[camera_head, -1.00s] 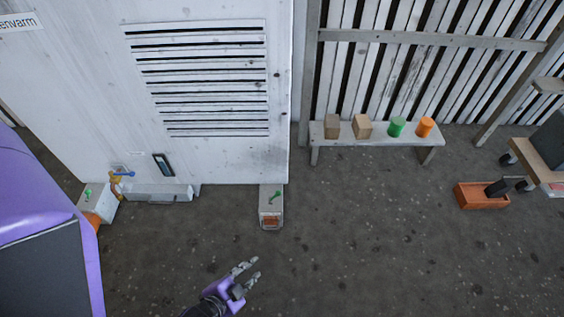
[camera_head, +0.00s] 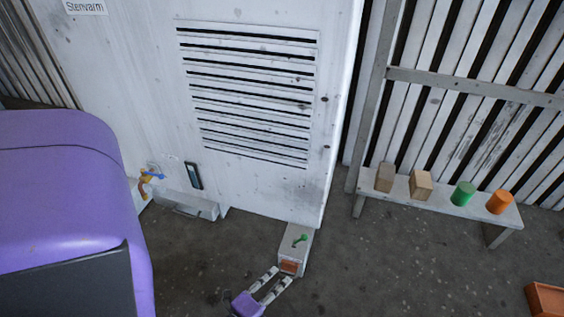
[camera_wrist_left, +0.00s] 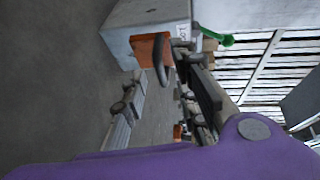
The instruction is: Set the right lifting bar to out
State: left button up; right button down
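The grey right foot box (camera_head: 300,240) stands at the housing's lower right corner, with a green lever (camera_head: 300,240) on top. An orange block (camera_head: 290,266), which looks like the right lifting bar, sits in its front face. In the left wrist view the orange block (camera_wrist_left: 147,50) shows a dark loop handle (camera_wrist_left: 162,60). My left gripper (camera_head: 281,274) is open, with its fingers apart just in front of the orange block. In the left wrist view the loop lies near its fingertips (camera_wrist_left: 158,68); I cannot tell whether they touch it. My right gripper is not in view.
The white louvred housing (camera_head: 270,185) rises behind the foot box. A low bench (camera_head: 455,212) with two wooden blocks, a green cylinder and an orange cylinder stands at right. An orange tray (camera_head: 547,300) is at the lower right edge. The floor between is clear.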

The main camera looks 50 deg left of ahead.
pick_arm(q)
jog(key=shift+x, duration=1.05)
jog(key=shift+c, duration=0.6)
grip_shut()
jog(key=shift+s, duration=0.1)
